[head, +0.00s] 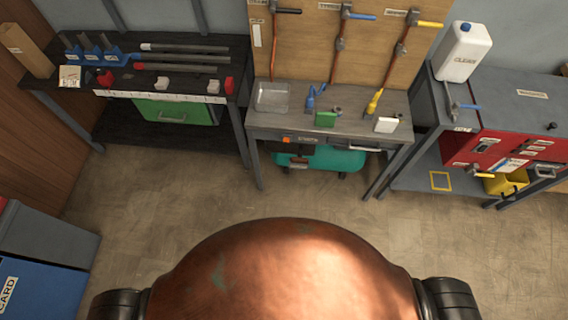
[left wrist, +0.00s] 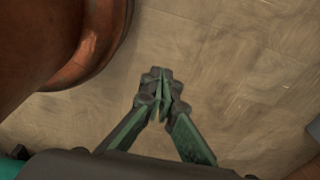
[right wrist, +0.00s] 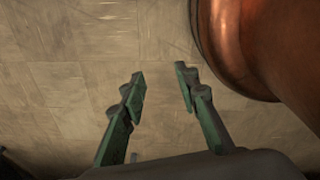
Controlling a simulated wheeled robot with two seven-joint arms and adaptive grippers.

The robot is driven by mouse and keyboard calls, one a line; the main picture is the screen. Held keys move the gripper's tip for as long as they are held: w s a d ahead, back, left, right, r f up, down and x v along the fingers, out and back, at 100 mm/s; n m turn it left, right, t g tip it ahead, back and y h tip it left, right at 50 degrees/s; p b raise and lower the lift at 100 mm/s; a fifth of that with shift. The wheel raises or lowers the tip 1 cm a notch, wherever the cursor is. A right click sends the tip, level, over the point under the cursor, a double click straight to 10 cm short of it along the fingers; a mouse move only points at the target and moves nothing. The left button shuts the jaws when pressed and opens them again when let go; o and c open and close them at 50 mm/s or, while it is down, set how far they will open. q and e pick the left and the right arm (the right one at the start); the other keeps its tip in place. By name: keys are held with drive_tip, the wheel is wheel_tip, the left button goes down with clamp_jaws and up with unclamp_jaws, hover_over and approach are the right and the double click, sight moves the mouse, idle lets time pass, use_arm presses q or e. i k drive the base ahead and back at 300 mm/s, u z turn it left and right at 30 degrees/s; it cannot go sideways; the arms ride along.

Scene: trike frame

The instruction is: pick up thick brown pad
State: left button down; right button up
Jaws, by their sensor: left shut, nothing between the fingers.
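I cannot make out a thick brown pad in any view. In the left wrist view my left gripper (left wrist: 161,92) is shut and empty above the bare floor. In the right wrist view my right gripper (right wrist: 161,76) is open and empty, with a clear gap between its fingers and only floor behind it. Both grippers hang beside my copper-coloured body and are hidden in the head view.
A dark bench (head: 120,73) with rods and blue bins stands at the far left. A grey workbench (head: 289,121) with a tool board is in the middle. A grey cart (head: 500,97) with red drawers is at right. A blue bin (head: 40,285) stands near left. The floor between is clear.

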sight(300, 160)
drive_tip(key=u, duration=1.45)
drive_tip(key=i, duration=1.95)
